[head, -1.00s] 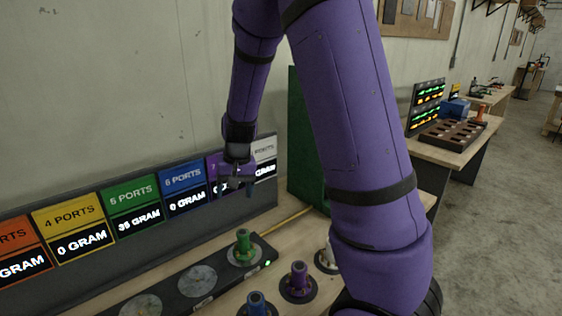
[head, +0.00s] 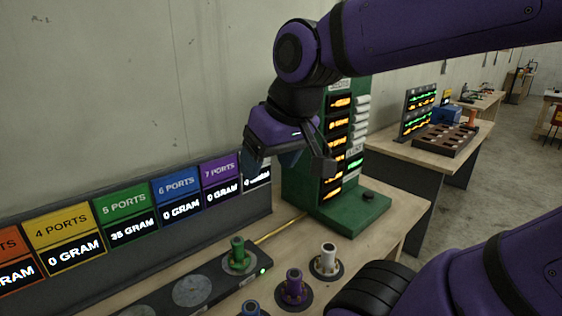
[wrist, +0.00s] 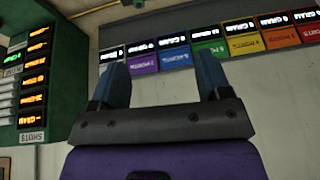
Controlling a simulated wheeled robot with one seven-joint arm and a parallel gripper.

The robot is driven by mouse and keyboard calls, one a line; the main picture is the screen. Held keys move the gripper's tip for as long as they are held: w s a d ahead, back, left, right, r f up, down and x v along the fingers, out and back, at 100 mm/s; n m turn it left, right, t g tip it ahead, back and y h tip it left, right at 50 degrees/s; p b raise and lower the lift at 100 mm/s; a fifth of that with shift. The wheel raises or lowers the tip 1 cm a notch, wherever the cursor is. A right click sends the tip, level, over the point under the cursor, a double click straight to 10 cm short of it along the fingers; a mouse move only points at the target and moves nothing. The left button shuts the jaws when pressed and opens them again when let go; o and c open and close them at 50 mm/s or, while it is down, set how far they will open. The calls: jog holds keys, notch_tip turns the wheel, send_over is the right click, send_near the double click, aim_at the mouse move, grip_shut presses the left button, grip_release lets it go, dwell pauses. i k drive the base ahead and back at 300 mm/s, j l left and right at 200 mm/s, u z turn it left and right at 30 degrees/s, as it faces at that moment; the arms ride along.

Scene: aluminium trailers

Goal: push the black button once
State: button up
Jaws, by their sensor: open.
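The black button (head: 367,196) is a small dark knob on the flat green base at the foot of a green display tower (head: 312,190), in the head view. My gripper (head: 288,164) is left of the button and higher, in front of the tower's left part. Its fingers are spread apart, with nothing seen between them. They also show in the wrist view (wrist: 160,78). The wrist view shows the tower (wrist: 66,75) upside down at the left; I cannot make out the button there.
A sign row (head: 128,217) with coloured port labels and gram readouts runs along the wall. A dark strip (head: 215,283) carries a green piece (head: 238,248). White (head: 328,258), purple (head: 294,284) and blue (head: 250,308) pieces stand nearby. The bench is bare around the tower base's front.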

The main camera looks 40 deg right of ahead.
aim_at(368, 195)
jog(key=k+z, duration=0.1)
jog(key=z, duration=0.3)
jog(key=l+z, duration=0.15)
jog(key=z, duration=0.2)
jog(key=k+l+z, duration=0.1)
jog(key=z, duration=0.3)
jog(key=l+z, duration=0.15)
jog(key=z, duration=0.2)
